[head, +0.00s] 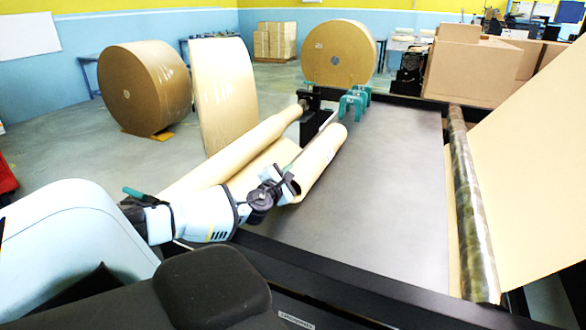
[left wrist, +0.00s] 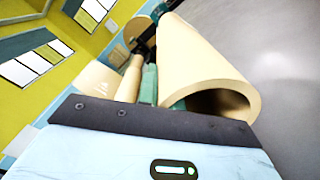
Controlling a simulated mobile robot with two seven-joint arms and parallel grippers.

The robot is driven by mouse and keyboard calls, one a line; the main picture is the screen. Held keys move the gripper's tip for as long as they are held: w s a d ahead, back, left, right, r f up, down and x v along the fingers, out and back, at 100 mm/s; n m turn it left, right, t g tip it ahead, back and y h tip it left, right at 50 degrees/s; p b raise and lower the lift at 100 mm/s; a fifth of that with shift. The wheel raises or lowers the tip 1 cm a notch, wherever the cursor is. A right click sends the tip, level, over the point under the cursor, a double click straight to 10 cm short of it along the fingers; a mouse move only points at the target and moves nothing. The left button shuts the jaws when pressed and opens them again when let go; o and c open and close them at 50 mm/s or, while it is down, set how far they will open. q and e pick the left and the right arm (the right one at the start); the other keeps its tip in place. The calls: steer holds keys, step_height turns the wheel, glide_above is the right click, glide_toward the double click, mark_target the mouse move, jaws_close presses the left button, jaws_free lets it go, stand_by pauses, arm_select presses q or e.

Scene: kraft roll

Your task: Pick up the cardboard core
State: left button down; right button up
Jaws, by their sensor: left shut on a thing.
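The cardboard core (head: 322,158) is a tan hollow tube lying at the left side of the grey table, pointing away from me. My left gripper (head: 290,187) is shut on the core at its near end. In the left wrist view the core (left wrist: 195,62) shows its open, hollow end close beyond the gripper's dark edge. I cannot tell whether the core touches the table. My right gripper is not in view.
A long paper-wound roll (head: 235,148) runs left of the core. Teal brackets (head: 353,104) stand at the table's far end. A shiny roller (head: 466,200) and a paper sheet (head: 535,150) bound the right side. The grey table top (head: 395,190) between is clear. Large kraft rolls (head: 145,88) stand behind.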

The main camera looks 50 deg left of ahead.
arm_select(q)
steer(key=shift+s+a+r, duration=0.1)
steer(key=shift+s+a, duration=0.15)
steer(key=shift+s, duration=0.25)
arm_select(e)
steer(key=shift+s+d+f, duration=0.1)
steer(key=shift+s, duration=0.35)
arm_select(q)
steer(key=c, duration=1.5)
jaws_free()
